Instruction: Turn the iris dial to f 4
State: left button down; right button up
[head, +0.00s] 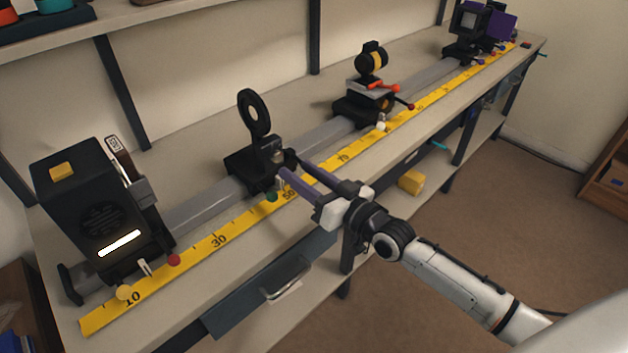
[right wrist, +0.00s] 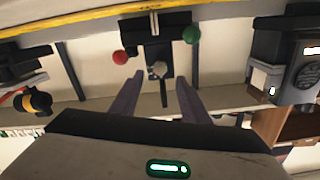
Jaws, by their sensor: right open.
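A black ring with a round opening (head: 254,113) stands upright on a black carriage (head: 248,170) on the bench rail. I cannot tell for certain that this is the iris, and no f-number is readable. A small grey knob (right wrist: 158,70) on the carriage shows in the right wrist view, with a red ball (right wrist: 120,57) and a green ball (right wrist: 191,33) to either side. My right gripper (head: 288,163) is open, its two purple fingers at the front of this carriage. In the right wrist view the fingertips (right wrist: 160,80) lie either side of the knob, apart from it. My left gripper is out of view.
A black lamp box (head: 95,205) stands at the left end of the grey rail (head: 202,209). A black and yellow cylinder (head: 372,60) with red levers and a purple-sided unit (head: 480,22) stand farther along. A yellow scale (head: 200,255) runs along the front; a drawer (head: 262,300) hangs below.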

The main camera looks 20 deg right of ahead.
jog(key=shift+v, duration=2.35)
